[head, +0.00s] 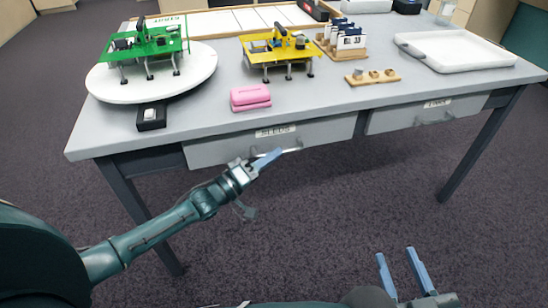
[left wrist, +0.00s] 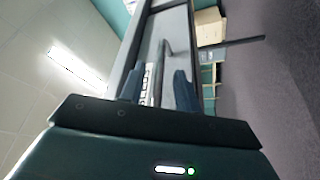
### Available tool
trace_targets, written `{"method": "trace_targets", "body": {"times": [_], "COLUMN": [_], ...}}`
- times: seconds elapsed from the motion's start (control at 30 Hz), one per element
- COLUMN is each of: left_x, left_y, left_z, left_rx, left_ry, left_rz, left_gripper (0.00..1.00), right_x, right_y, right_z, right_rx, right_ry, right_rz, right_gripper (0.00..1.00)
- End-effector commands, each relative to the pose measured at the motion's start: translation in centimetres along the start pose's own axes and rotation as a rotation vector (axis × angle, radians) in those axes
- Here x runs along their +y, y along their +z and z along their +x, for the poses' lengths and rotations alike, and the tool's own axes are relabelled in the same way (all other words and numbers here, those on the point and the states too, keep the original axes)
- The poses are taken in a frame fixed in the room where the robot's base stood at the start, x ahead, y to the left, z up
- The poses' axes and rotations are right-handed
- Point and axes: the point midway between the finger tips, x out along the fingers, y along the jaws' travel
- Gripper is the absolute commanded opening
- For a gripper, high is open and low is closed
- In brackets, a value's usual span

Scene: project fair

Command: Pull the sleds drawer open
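The sleds drawer (head: 225,150) is the left drawer under the grey table, with a label reading SLEDS on its front. Its front looks level with the table edge, so it appears closed. My left gripper (head: 266,160) is at the drawer's bar handle (head: 291,151). In the left wrist view, the left gripper (left wrist: 159,88) has its two fingers apart, with the handle (left wrist: 166,50) running between them. I cannot tell whether either finger touches it. My right gripper (head: 402,270) is open and empty, low in front of the table.
A second drawer (head: 385,120) with its own handle is to the right. On the table (head: 205,118) stand a white turntable (head: 100,86) with a green model, a yellow model (head: 280,50), a pink block (head: 250,97) and a white tray (head: 455,52). A table leg (head: 140,205) stands left of the drawer.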

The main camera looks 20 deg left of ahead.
Motion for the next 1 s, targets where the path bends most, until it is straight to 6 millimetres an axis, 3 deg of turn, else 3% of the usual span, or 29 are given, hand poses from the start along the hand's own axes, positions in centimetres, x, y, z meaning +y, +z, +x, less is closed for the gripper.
{"method": "trace_targets", "body": {"times": [0.13, 0.43, 0.8, 1.0], "left_x": [0.00, 0.03, 0.02, 0.01], "left_y": [0.05, 0.04, 0.02, 0.02], "left_z": [0.98, 1.11, 1.07, 1.06], "left_rx": [-0.001, -0.001, -0.001, -0.001], "left_ry": [0.000, -0.001, -0.001, -0.001], "left_rz": [0.001, 0.001, 0.001, 0.001], "left_gripper": [0.33, 0.32, 0.01, 0.00], "right_x": [-0.04, -0.09, -0.15, -0.17], "right_y": [-0.06, -0.11, 0.01, 0.02], "right_z": [0.02, 0.02, 0.03, 0.03], "right_rx": [0.016, 0.019, 0.017, 0.016], "right_ry": [0.000, -0.001, -0.003, -0.003], "right_rz": [-0.004, -0.005, -0.005, -0.005], "right_gripper": [0.36, 0.36, 0.36, 0.36]}}
